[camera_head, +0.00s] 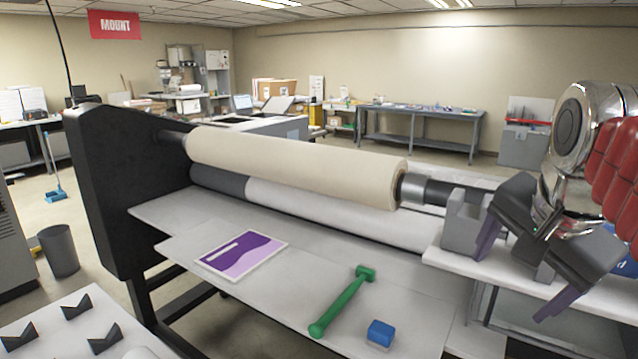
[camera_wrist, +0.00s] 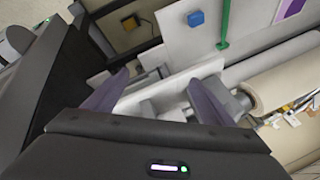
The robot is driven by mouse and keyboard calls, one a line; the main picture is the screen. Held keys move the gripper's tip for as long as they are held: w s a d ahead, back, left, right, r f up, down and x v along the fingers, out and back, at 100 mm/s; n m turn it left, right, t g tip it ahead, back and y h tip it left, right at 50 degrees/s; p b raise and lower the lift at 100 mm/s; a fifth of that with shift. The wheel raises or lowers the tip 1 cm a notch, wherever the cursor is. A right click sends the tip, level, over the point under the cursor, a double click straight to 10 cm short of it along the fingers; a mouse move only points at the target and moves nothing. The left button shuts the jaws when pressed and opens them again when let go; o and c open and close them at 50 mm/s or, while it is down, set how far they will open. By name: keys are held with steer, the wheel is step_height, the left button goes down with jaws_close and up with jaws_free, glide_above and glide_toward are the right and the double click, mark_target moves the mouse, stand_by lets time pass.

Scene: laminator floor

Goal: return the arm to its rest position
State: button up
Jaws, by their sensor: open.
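My gripper (camera_head: 510,288) is at the right of the head view, on the chrome and red arm. Its two purple-grey fingers are spread wide with nothing between them. In the wrist view the open fingers (camera_wrist: 158,80) frame the white side shelf and a grey bracket. The gripper appears close to the grey bracket (camera_head: 461,222) near the right end of the cream roll's shaft. The cream roll (camera_head: 300,165) lies across the laminator, and its end also shows in the wrist view (camera_wrist: 275,85). I cannot tell whether the gripper touches anything.
A green-handled tool (camera_head: 342,302), a blue block (camera_head: 381,332) and a purple print (camera_head: 242,254) lie on the front table. The white side shelf (camera_head: 590,300) is below the gripper. The black laminator end frame (camera_head: 130,190) stands left. A bin (camera_head: 59,250) is on the floor.

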steer(key=s+a+f+n, duration=0.2)
steer(key=a+f+n, duration=0.1)
steer(key=f, duration=0.3)
steer(key=s+a+f+n+y, duration=0.1)
steer(key=s+a+f+n, duration=0.1)
steer(key=a+f+n, duration=0.2)
steer(key=s+a+f+n, duration=0.2)
steer(key=a+f+n, duration=0.2)
steer(key=f, duration=0.6)
steer(key=shift+s+a+n+y, duration=0.15)
steer(key=shift+a+n+y, duration=0.2)
steer(key=shift+n, duration=0.55)
